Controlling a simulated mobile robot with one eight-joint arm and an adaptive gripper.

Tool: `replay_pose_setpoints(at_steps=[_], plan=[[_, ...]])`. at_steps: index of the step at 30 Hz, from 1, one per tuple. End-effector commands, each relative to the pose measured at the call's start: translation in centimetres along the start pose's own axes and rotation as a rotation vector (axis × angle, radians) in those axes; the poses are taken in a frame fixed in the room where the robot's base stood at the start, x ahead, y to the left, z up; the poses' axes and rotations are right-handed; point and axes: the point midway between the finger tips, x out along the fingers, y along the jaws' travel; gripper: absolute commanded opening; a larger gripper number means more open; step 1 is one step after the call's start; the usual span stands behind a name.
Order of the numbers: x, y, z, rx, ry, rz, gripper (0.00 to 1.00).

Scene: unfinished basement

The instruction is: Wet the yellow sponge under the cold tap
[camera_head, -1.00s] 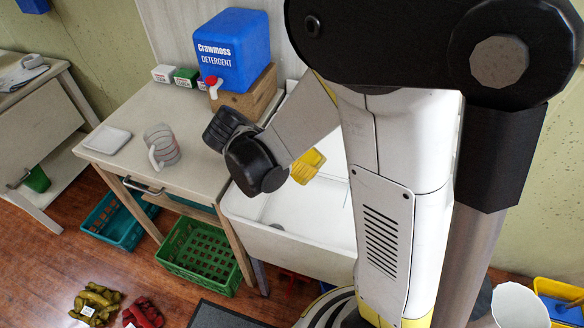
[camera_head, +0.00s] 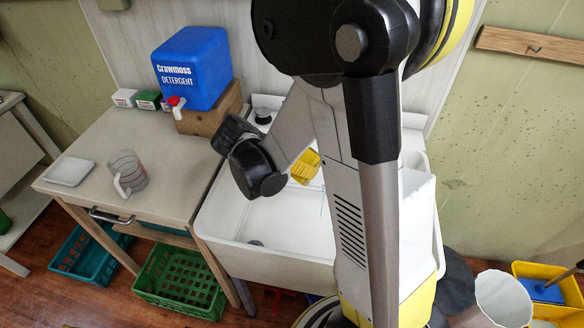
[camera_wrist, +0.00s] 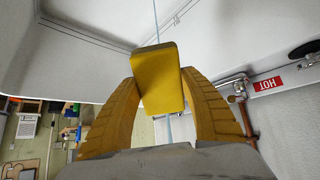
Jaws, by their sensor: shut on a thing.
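The yellow sponge (camera_wrist: 158,80) is clamped between the two ridged yellow fingers of my gripper (camera_wrist: 160,84) in the wrist view. In the head view, a yellow patch at my gripper (camera_head: 305,167) is over the white sink (camera_head: 215,228), partly hidden by my arm; I cannot tell finger from sponge there. A thin pale-blue line, like a water stream, shows above and below the sponge in the wrist view and below the gripper in the head view. Whether it touches the sponge is unclear. An upside-down red HOT label (camera_wrist: 267,84) is at right in the wrist view; the cold tap is not clearly visible.
A counter (camera_head: 88,150) at left holds a measuring jug (camera_head: 127,172) and white tray (camera_head: 68,171). Green crate (camera_head: 180,283) sits below. A white bucket (camera_head: 503,298) is at right.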

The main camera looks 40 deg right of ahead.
Motion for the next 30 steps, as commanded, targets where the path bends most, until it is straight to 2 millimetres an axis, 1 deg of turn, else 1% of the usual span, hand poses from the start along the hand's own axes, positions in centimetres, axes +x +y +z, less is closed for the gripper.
replay_pose_setpoints(at_steps=[1, 9, 15, 21, 30], plan=[[0.6, 0.1, -0.3, 0.002, 0.000, 0.003, 0.26], [2.9, 0.1, -2.0, 0.002, 0.000, 0.001, 0.26], [4.0, 0.1, -2.8, 0.001, 0.000, 0.001, 0.26], [4.4, 0.1, -3.2, 0.000, 0.000, 0.000, 0.26], [4.4, 0.1, -3.2, -0.001, 0.000, 0.000, 0.26]])
